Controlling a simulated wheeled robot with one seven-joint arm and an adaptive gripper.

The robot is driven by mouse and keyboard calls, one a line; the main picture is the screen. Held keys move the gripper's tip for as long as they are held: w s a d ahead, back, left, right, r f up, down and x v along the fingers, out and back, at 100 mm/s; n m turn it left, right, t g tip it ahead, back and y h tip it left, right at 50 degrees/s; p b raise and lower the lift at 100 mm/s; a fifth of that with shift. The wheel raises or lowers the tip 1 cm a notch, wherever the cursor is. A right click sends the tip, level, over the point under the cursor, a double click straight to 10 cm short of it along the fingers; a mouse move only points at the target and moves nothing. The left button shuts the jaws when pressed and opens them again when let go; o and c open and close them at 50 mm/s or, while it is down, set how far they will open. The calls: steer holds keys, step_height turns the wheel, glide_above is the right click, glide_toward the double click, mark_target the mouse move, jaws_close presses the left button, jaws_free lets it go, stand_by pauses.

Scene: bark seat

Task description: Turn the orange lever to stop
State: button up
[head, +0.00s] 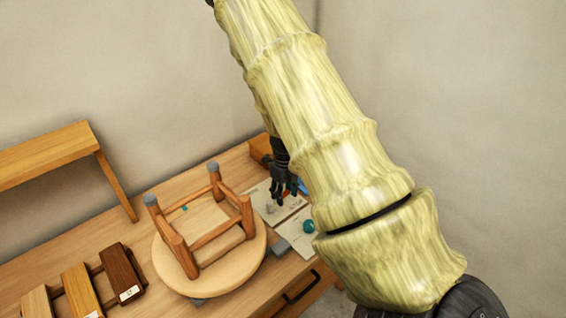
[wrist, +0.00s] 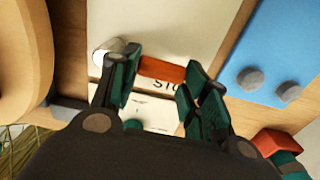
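The orange lever (wrist: 162,70) shows in the wrist view as a short orange bar on a pale plate, lying crosswise between my fingertips. My gripper (wrist: 160,88) is open, with one finger at each end of the visible bar. I cannot tell whether either finger touches it, and the fingers may hide its ends.
A silver knob (wrist: 114,50) stands left of my left finger. A blue panel (wrist: 275,55) with two grey knobs lies to the right. An upturned round stool (head: 240,255) stands on the wooden table (head: 110,240), close left of my gripper. A second plate carries a teal knob (head: 309,226).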

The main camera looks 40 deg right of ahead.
mark_target(285, 195)
steer(key=shift+o, duration=0.5)
steer(key=shift+s+f, duration=0.1)
steer(key=shift+f, duration=0.05)
steer(key=shift+r, duration=0.55)
step_height(285, 195, up, 11)
steer(key=shift+d+f, duration=0.1)
